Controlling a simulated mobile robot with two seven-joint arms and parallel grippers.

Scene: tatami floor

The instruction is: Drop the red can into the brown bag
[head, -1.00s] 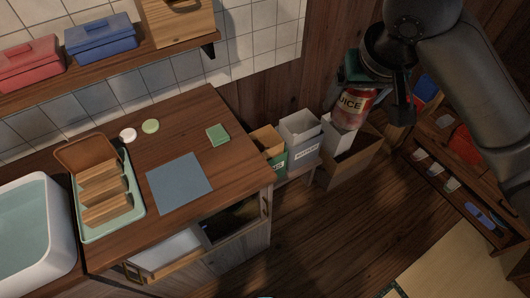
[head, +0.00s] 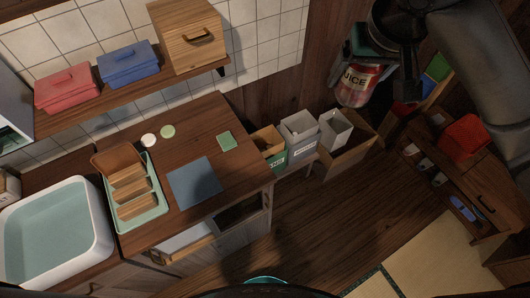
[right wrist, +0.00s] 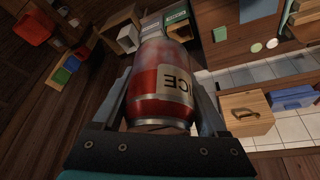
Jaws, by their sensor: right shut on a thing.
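The red can (head: 355,85) has a pale "JUICE" label. My right gripper (head: 382,62) is shut on it and holds it in the air, near the wood wall. In the right wrist view the can (right wrist: 160,95) sits between the two fingers, its label facing right. A brown open-topped container (head: 347,160), which looks like the brown bag, stands on the floor below the can in the head view. A white box (head: 335,128) shows at its left side; whether it stands inside or behind cannot be told. The can is apart from both. My left gripper is not in view.
A grey bin (head: 300,145) and a green-fronted bin (head: 272,160) stand left of the brown container, beside the wooden counter (head: 215,125). A low wooden shelf unit (head: 475,195) with a red bin (head: 462,137) is at right. The floor between is clear.

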